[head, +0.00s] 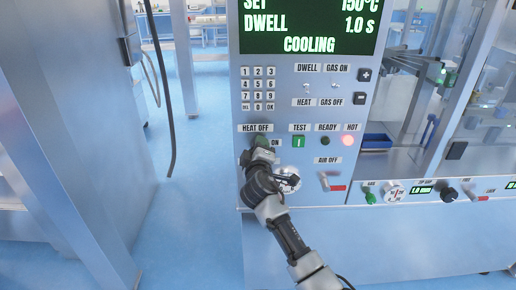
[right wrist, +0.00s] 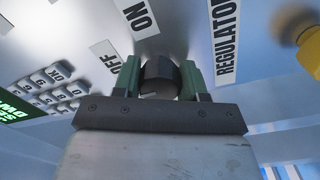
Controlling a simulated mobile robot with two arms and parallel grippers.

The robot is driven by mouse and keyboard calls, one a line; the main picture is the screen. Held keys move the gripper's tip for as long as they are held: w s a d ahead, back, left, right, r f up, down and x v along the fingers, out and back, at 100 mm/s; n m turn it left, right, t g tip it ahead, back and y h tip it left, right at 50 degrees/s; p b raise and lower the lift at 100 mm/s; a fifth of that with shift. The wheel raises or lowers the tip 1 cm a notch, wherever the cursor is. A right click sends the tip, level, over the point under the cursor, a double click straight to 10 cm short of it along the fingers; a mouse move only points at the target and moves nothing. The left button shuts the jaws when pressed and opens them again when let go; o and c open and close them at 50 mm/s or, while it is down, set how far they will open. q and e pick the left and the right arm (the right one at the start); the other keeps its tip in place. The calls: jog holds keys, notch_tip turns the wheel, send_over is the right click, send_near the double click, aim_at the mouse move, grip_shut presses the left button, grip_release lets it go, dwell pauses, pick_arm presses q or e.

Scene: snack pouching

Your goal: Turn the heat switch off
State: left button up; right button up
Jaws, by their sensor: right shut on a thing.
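My right gripper (right wrist: 160,80) is shut on this knob, with a green finger on each side. In the head view my right gripper (head: 262,140) is at the panel just below the HEAT OFF label (head: 256,128) and hides the knob. The display (head: 309,44) reads COOLING. My left gripper is not in view.
The panel carries a keypad (head: 258,88), a green TEST button (head: 298,141), a lit red HOT lamp (head: 348,140) and an AIR OFF lever (head: 327,181). A black cable (head: 170,120) hangs at the left.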

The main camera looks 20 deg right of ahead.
jog(key=shift+r, duration=0.15)
jog(key=o, duration=0.9)
jog(key=v, duration=0.5)
jog(key=b+v, duration=0.1)
jog(key=v, duration=0.5)
jog(key=shift+w+f, duration=0.1)
jog(key=shift+f, duration=0.1)
